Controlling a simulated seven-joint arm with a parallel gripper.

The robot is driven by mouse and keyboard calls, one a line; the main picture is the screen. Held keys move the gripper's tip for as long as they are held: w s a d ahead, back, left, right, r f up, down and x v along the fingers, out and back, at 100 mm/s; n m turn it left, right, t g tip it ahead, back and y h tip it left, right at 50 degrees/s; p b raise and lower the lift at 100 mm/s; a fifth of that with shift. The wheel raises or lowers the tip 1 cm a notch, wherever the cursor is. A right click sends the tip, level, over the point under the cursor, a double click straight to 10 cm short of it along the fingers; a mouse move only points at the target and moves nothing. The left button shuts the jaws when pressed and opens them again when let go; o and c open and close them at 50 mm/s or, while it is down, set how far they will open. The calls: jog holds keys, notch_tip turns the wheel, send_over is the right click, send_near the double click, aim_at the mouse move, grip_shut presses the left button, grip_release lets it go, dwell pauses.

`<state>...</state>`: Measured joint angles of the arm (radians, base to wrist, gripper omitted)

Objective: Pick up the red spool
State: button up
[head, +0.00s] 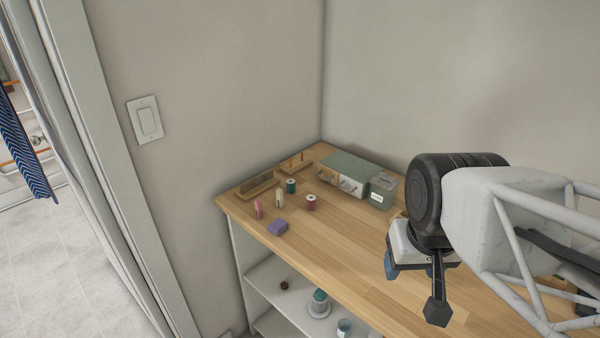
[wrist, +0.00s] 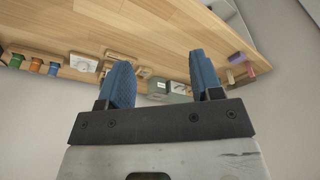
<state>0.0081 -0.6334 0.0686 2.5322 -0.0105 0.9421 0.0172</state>
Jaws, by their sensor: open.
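The red spool (head: 311,202) is small with pale ends and stands upright on the wooden table (head: 345,255), near its far left corner in the head view. I cannot make it out in the wrist view; a finger may hide it. My gripper (head: 413,287) is at the right in the head view, well apart from the spool. In the wrist view its two blue-padded fingers (wrist: 160,65) are spread with nothing between them.
Near the spool are a teal spool (head: 291,186), a cream item (head: 279,198), a pink item (head: 258,209), a purple block (head: 278,227) and a wooden rack (head: 258,187). Green-grey boxes (head: 351,174) stand behind, right. Bare tabletop lies between spool and gripper. Walls close the corner.

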jog(key=m+g, duration=0.3)
jog(key=m, duration=2)
send_over(311, 202)
jog(key=w, duration=0.1)
notch_tip(311, 202, down, 12)
jog(key=r, duration=0.1)
jog(key=shift+w+d+f, duration=0.1)
jog(key=shift+w+f, duration=0.25)
jog(key=shift+f, duration=0.1)
jog(key=shift+f, duration=1.25)
jog(key=shift+f, duration=0.1)
